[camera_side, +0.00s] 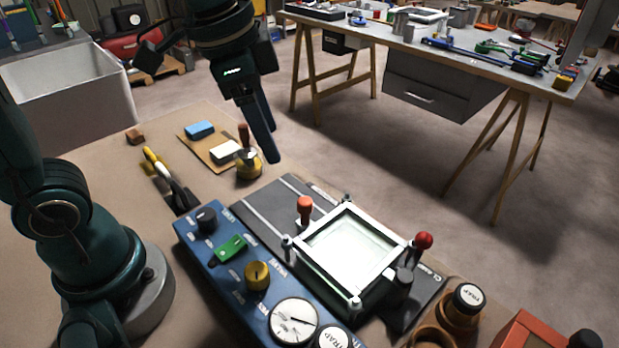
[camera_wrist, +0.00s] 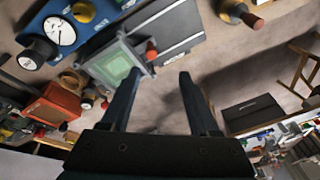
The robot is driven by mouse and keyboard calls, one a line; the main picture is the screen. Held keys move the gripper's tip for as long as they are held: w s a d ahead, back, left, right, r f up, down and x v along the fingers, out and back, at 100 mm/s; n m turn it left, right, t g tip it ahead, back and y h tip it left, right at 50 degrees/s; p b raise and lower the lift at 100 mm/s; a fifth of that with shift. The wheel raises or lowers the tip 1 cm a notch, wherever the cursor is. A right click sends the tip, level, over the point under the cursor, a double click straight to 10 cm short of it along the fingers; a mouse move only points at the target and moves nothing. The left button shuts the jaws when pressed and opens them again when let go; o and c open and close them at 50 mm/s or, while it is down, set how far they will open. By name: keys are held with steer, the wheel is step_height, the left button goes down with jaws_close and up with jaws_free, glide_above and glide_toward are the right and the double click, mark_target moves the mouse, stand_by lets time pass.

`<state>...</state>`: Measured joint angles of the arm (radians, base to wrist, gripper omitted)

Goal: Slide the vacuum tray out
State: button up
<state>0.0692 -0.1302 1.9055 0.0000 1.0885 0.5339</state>
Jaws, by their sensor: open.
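The vacuum tray (camera_side: 350,246) is a square white frame around a pale, glassy panel, with small posts at its corners. It sits on a dark grey base with light rail lines (camera_side: 262,212); it also shows in the wrist view (camera_wrist: 118,66). An orange upright handle (camera_side: 305,208) stands at the tray's far left edge and shows in the wrist view (camera_wrist: 151,50). A red ball knob (camera_side: 424,240) stands at its right. My gripper (camera_side: 270,155) hangs above and behind the base, apart from the tray. In the wrist view its fingers (camera_wrist: 157,76) are spread with nothing between them.
A blue control panel (camera_side: 222,262) with knobs and a gauge (camera_side: 294,322) runs along the base's left side. A brass pot with a wooden handle (camera_side: 249,165) stands near my fingers. Jars (camera_side: 462,305) and an orange box (camera_side: 528,333) lie at front right.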

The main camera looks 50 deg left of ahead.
steer(key=m+g, duration=0.2)
glide_toward(305, 201)
steer(key=shift+w+a+f, duration=0.2)
steer(key=shift+w+a, duration=0.15)
steer(key=f, duration=0.2)
steer(key=f+g, duration=0.1)
steer(key=shift+w+d+f, duration=0.15)
steer(key=shift+w+d, duration=0.05)
steer(key=shift+d, duration=0.15)
steer(key=shift+f, duration=2.65)
jaws_close()
